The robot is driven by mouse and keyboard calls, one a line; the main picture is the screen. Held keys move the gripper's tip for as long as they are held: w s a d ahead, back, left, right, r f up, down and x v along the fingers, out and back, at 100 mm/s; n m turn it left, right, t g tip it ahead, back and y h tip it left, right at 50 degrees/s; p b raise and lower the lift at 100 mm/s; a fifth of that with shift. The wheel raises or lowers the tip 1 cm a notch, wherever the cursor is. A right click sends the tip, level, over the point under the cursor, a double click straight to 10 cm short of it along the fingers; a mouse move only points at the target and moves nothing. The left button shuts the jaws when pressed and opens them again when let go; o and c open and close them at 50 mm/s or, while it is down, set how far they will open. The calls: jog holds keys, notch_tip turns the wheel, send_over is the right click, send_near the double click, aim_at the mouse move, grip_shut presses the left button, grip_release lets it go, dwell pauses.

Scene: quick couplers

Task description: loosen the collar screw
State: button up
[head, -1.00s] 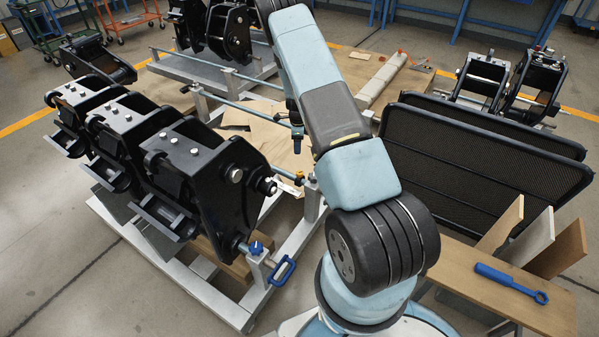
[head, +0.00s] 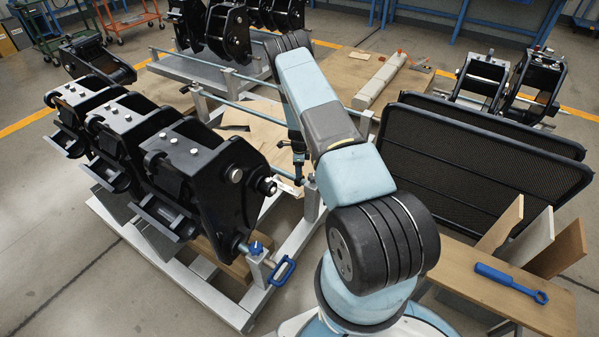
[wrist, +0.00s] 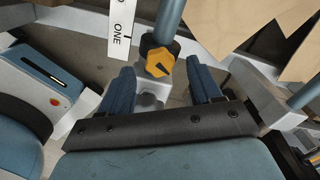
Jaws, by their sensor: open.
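The collar screw has a yellow-orange knob (wrist: 160,62) with a dark slot mark. It sits at the end of a blue-grey rod (wrist: 168,22) in the wrist view, above a grey metal bracket (wrist: 151,94). My gripper (wrist: 161,66) has its two blue fingers apart, one on each side of the knob, with visible gaps. I cannot tell the depth between fingertips and knob. In the head view my gripper (head: 298,172) hangs by the rack's near rail post, and the knob cannot be made out there.
Black couplers (head: 205,165) stand on the grey rack (head: 225,308) at left. A blue-handled pin (head: 283,271) is at its near corner. Black mesh panels (head: 480,160) and a bench with a blue wrench (head: 510,282) are at right.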

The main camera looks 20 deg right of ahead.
jog(key=shift+f, duration=1.25)
jog(key=c, duration=1.1)
